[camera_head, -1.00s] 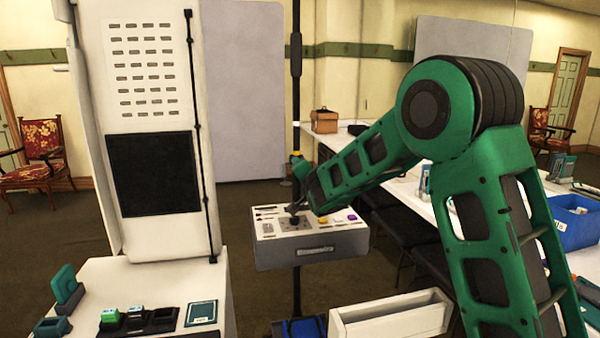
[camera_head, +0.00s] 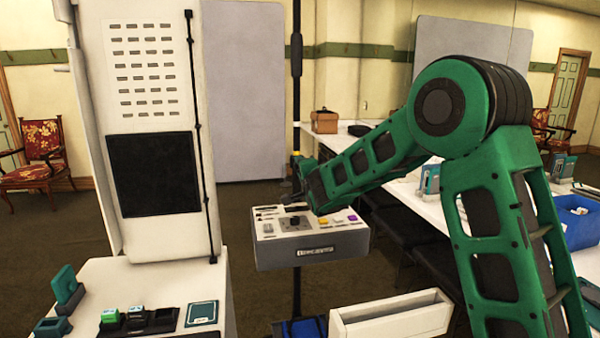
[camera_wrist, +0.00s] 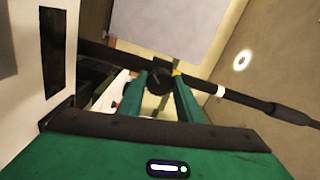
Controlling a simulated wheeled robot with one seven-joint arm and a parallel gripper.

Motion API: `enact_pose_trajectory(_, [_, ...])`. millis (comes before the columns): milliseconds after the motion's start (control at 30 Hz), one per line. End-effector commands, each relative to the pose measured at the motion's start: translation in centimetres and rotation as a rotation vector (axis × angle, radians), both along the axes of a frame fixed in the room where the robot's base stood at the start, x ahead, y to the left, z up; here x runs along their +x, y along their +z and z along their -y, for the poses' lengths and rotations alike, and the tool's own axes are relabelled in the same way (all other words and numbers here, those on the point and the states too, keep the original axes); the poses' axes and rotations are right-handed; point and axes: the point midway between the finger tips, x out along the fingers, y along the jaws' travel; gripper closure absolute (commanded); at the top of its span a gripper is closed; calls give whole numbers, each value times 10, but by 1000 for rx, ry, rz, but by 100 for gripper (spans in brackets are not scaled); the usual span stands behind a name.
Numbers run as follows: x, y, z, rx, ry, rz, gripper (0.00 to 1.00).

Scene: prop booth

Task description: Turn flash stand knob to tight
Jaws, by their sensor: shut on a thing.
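The flash stand is a thin black pole (camera_head: 296,100) standing upright behind the control box in the head view. In the wrist view the pole (camera_wrist: 245,98) runs aslant, with a white band on it. A round dark knob (camera_wrist: 159,78) sits on the pole there, between the green fingers of my gripper (camera_wrist: 166,82). My gripper is shut on the knob. In the head view my gripper (camera_head: 298,172) is at the pole, just above the box, mostly hidden by my own wrist; the knob cannot be made out there. The knob's tightness mark is not readable.
A grey control box (camera_head: 312,252) with coloured buttons sits close below my gripper. A tall white cabinet (camera_head: 155,75) stands left. A white open bin (camera_head: 390,318) is low in front. A long white table (camera_head: 400,188) with a blue crate (camera_head: 578,222) lies right.

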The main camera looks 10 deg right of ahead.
Motion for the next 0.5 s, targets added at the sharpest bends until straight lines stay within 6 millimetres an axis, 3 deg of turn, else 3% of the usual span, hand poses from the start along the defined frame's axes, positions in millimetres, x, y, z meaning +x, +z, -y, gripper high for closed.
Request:
enact_pose_trajectory(167, [0, -5, 5, -5, -8, -10, 90])
enact_pose_trajectory(200, [0, -5, 5, -5, -8, -10, 66])
enact_pose_trajectory(267, [0, -5, 5, -5, -8, -9, 51])
enact_pose_trajectory(500, [0, -3, 3, -2, -4, -5, 49])
